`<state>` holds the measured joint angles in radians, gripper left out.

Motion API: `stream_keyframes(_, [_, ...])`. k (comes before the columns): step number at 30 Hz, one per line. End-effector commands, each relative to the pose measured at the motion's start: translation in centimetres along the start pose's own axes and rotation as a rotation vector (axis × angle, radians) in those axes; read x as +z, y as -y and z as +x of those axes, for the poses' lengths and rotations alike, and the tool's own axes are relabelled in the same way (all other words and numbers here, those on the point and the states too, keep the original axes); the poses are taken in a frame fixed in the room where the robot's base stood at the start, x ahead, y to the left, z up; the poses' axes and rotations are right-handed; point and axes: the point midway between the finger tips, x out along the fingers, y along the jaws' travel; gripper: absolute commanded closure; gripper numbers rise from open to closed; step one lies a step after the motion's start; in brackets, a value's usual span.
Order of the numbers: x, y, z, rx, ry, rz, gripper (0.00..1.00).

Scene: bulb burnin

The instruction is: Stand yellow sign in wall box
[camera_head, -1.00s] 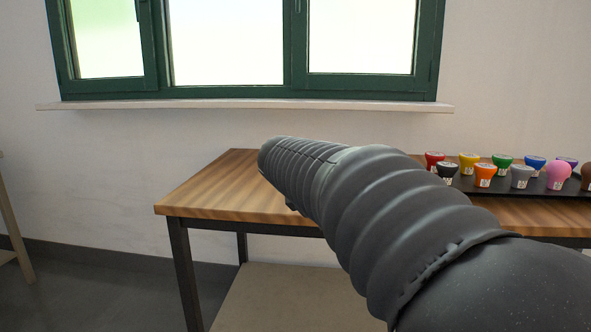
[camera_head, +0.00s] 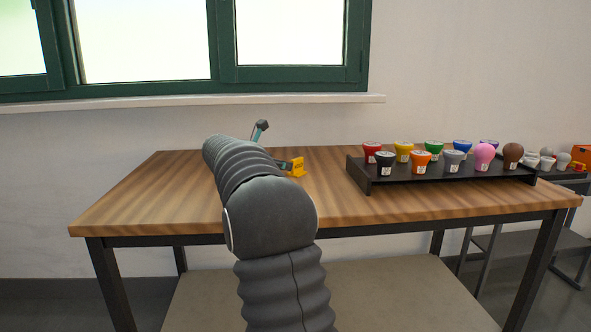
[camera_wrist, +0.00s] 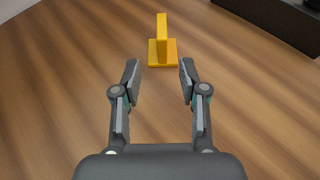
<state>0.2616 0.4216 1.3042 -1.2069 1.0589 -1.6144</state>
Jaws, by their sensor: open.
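The yellow sign (camera_wrist: 163,40) stands upright on the wooden table, an upright plate on a small square base, seen nearly edge-on in the wrist view. In the head view the yellow sign (camera_head: 297,167) shows just right of my arm, partly hidden by the gripper. My gripper (camera_wrist: 158,66) is open and empty. Its fingertips are just short of the sign's base, with the sign lined up between them. In the head view my gripper (camera_head: 283,164) is mostly hidden behind my arm. I cannot make out a wall box.
The wooden table (camera_head: 150,195) is clear to the left. A black rack (camera_head: 430,176) with several coloured bulbs stands on the right half. An orange box (camera_head: 580,155) and several white bulbs are on a farther surface at far right. A window sill (camera_head: 180,102) runs behind.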

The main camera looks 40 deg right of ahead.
Motion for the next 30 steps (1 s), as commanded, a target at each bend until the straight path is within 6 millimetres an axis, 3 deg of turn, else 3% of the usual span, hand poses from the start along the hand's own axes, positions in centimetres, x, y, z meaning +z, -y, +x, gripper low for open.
stream_keyframes(3, [0.0,0.0,2.0,-0.001,0.000,0.001,0.57])
stream_keyframes(14, [0.2,-0.1,4.0,0.004,0.000,0.001,0.57])
stream_keyframes(24, [1.1,0.1,8.2,0.003,-0.001,0.001,0.57])
stream_keyframes(30, [1.1,0.1,8.6,0.005,0.000,0.001,0.57])
